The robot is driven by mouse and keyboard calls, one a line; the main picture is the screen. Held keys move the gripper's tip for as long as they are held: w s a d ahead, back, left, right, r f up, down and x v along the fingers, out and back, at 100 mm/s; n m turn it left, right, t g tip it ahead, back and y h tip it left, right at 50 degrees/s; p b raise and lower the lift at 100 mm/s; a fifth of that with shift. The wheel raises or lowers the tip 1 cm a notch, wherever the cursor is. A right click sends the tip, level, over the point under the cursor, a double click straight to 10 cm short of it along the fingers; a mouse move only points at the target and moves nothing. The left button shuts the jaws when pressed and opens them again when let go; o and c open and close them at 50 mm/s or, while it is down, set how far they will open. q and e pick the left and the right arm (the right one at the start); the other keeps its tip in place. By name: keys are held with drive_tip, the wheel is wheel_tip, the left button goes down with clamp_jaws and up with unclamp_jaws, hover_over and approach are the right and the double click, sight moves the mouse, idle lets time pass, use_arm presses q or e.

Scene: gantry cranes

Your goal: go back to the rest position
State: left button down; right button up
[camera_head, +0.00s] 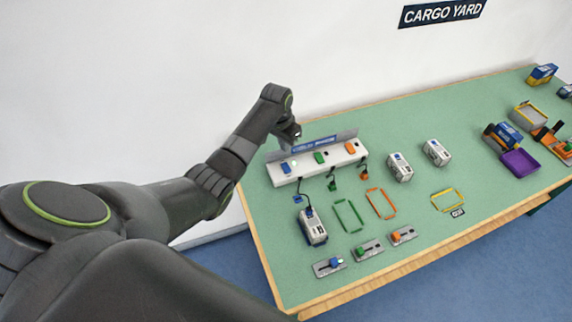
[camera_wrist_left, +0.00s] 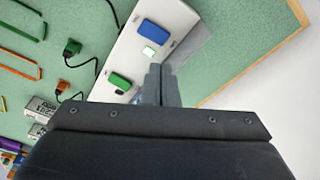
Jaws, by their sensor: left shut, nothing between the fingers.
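My left arm reaches in from the left in the head view, and its gripper (camera_head: 294,139) is over the back left of the green table (camera_head: 400,130). The gripper is shut and empty, above the white console (camera_head: 337,158) with blue, green and orange blocks on it. In the left wrist view the shut fingers (camera_wrist_left: 160,84) point at the console (camera_wrist_left: 130,58), beside its blue block (camera_wrist_left: 155,33) and green block (camera_wrist_left: 121,81). I cannot tell whether the fingertips touch it. My right gripper is not in view.
Grey-white containers (camera_head: 400,167) stand mid-table and near the left edge. Green (camera_head: 348,215) and orange (camera_head: 380,203) frames lie between them. Lever plates (camera_head: 328,266) line the front. A purple tray (camera_head: 520,162) is at the right. The wall rises behind the table.

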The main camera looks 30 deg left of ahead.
use_arm(q)
drive_tip(key=shift+f, duration=0.1)
idle(0.3)
drive_tip(key=s+f, duration=0.1)
drive_tip(key=s, duration=0.1)
drive_tip(key=s+f, duration=0.2)
drive_tip(key=s, duration=0.1)
drive_tip(key=s+f, duration=0.1)
drive_tip(key=s, duration=0.2)
drive_tip(key=shift+f, duration=0.2)
drive_tip(key=shift+n+t+y, duration=0.4)
drive_tip(key=s, duration=0.3)
drive_tip(key=s+f, duration=0.1)
drive_tip(key=s, duration=0.6)
drive_tip(key=shift+s+d+f, duration=0.15)
drive_tip(key=shift+s+f, duration=0.05)
drive_tip(key=s+r+n+t+y, duration=0.1)
drive_tip(key=s+r, duration=0.3)
drive_tip(key=s, duration=0.7)
drive_tip(key=s+r+n+y, duration=0.1)
drive_tip(key=s+r, duration=0.3)
drive_tip(key=s, duration=0.6)
wheel_tip(320, 180, down, 26)
drive_tip(key=a+g+h+b, duration=0.1)
drive_tip(key=a, duration=0.1)
drive_tip(key=s+d+f+g+b, duration=0.1)
drive_tip(key=s+f, duration=1.4)
drive_tip(key=f, duration=0.1)
drive_tip(key=shift+d+f, duration=0.3)
drive_tip(key=shift+f, duration=0.1)
